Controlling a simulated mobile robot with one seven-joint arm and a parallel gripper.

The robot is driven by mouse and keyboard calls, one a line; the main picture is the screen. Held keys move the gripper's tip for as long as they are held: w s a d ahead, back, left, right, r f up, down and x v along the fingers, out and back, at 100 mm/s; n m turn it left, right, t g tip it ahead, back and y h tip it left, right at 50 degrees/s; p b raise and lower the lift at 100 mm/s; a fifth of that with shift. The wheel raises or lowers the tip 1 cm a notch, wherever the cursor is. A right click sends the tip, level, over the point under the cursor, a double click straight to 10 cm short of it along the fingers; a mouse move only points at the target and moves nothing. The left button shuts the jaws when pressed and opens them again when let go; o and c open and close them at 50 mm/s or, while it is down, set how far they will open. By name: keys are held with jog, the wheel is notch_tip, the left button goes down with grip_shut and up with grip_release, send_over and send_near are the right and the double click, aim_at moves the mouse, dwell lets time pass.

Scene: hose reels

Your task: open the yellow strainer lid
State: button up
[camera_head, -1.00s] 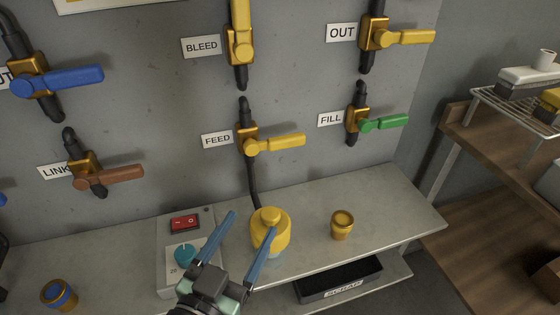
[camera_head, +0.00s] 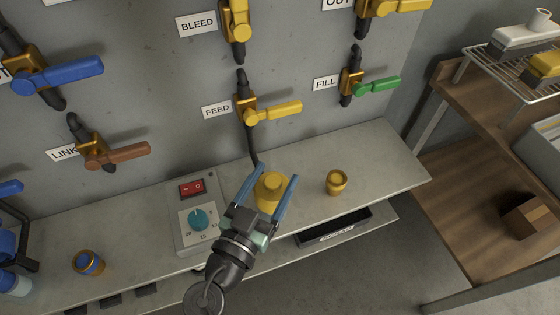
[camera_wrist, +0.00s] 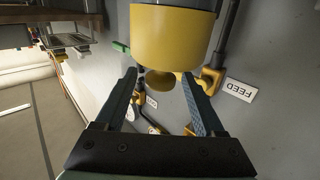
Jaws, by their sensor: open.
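The yellow strainer lid (camera_head: 270,190) is a round cap with a small knob on top, on the grey bench below the FEED valve. In the wrist view the lid (camera_wrist: 172,38) fills the top middle, its knob (camera_wrist: 160,82) pointing down the picture. My gripper (camera_head: 273,173) is open, with one blue finger on each side of the lid in the head view. In the wrist view the fingertips (camera_wrist: 158,75) flank the knob, while the wide part of the lid lies above them. I cannot tell whether a finger touches it. The strainer body is mostly hidden.
A control box with a teal dial (camera_head: 198,219) and red switch (camera_head: 192,188) stands left of the lid. The yellow FEED valve handle (camera_head: 272,112) is on the wall behind. Bare bench lies right of the cup.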

jog(key=shift+x, duration=1.7)
jog(key=shift+a, duration=0.1)
grip_shut()
